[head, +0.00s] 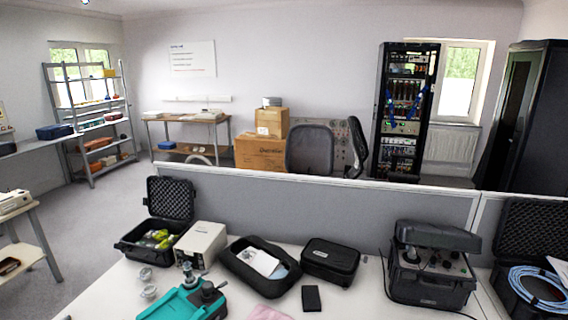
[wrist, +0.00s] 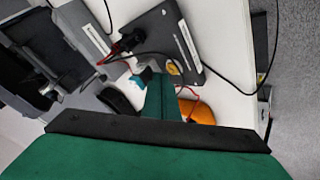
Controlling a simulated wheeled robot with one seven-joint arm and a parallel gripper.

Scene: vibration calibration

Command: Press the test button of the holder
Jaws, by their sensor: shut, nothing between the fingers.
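My gripper (wrist: 157,88) shows in the wrist view as a green narrow finger pair, closed together and empty, reaching up from the wide green and black body at the bottom. Past its tip is a dark grey box-shaped device (wrist: 180,35) with a label, a black plug and a cable. A small yellowish round spot lies on its near edge. In the head view a teal device (head: 180,303) with dark knobs and a grey post stands at the desk's front. I cannot tell which thing is the holder, and no test button can be made out. My gripper is outside the head view.
The desk holds a beige box (head: 201,243), a black tray (head: 240,270), a black pouch (head: 330,261) and an instrument case (head: 430,285). A grey partition (head: 330,205) runs behind them. In the wrist view an orange object (wrist: 198,112) and red wire lie right of my fingers.

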